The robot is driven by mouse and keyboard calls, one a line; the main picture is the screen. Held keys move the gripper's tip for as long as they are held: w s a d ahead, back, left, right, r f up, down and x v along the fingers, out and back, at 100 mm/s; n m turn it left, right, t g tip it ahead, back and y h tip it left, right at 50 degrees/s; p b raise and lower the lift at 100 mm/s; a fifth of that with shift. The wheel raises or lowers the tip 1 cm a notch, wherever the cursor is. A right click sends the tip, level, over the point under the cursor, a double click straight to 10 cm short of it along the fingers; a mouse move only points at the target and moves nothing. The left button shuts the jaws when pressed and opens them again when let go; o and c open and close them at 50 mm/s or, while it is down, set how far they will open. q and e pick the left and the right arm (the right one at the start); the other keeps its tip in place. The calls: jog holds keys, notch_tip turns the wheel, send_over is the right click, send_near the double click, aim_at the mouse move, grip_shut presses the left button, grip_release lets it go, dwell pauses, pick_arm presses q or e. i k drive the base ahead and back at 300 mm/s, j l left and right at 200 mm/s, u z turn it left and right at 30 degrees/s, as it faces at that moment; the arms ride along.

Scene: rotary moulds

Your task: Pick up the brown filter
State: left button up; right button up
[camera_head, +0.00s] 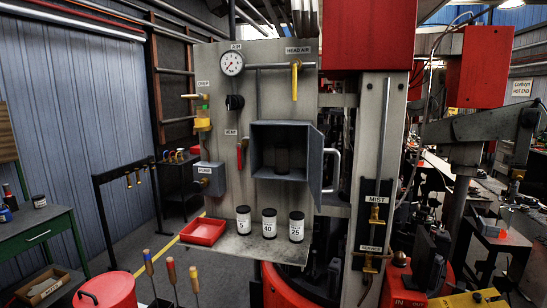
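No clearly brown filter shows. Three dark canisters with white labels stand upright in a row on the grey shelf (222,238): canister 5 (243,220), canister 40 (269,223) and canister 25 (296,227). A dark cylindrical shape (283,158) is inside the open grey box (256,150) above them; its colour is hard to tell in the shadow. An amber-yellow bowl (203,121) is mounted on the panel at the left. Neither of my grippers is in view.
The box door (316,165) is swung open to the right. A red tray (203,231) sits at the shelf's left end. Brass valves (375,222) are on the post at right. Several coloured-handled tools (172,272) stand below. Open floor lies left of the panel.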

aim_at(281, 149)
jog(key=j+z, duration=0.35)
jog(key=j, duration=0.7)
jog(key=j+z, duration=0.35)
jog(key=j, duration=0.65)
